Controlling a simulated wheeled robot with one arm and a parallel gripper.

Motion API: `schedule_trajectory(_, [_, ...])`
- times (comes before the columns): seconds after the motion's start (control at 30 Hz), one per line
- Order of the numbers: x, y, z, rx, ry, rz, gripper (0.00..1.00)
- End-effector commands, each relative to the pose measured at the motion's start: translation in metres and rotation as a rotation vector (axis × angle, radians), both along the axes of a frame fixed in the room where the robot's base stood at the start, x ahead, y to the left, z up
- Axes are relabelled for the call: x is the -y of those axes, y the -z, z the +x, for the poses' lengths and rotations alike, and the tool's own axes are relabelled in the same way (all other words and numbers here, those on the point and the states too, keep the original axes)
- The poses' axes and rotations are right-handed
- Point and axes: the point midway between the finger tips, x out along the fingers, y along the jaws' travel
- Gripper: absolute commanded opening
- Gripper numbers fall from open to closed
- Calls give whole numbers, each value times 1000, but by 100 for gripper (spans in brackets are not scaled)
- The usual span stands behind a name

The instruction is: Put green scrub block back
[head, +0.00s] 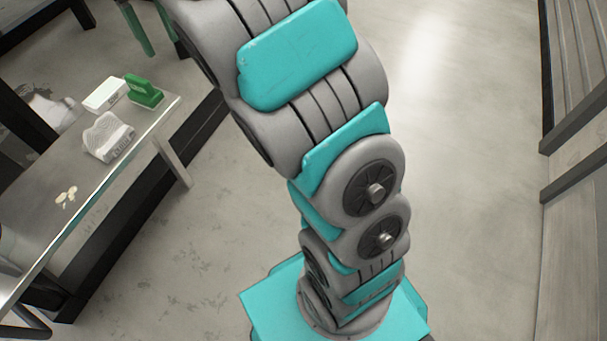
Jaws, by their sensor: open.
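The green scrub block (144,91) sits on a metal-topped table (95,188) at the left of the head view, near the table's far right corner. It has a raised green grip over a block-shaped body. My gripper is out of the picture; only my grey and teal arm shows, rising from the teal base and leaving the frame at the top. Nothing covers the green block.
A white block (105,94) lies just left of the green one. A ridged white-grey block (108,137) with dark marking sits nearer. Small beige bits (66,196) lie on the tabletop. The floor (470,190) right of my arm is clear, up to a slatted structure (575,150).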

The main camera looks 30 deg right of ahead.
Motion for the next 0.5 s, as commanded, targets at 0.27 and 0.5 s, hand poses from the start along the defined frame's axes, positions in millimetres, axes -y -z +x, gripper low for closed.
schedule_trajectory(0.27, [56, 19, -97, -30, 183, -4, 52])
schedule_trajectory(0.5, [85, 57, -193, -65, 289, -2, 52])
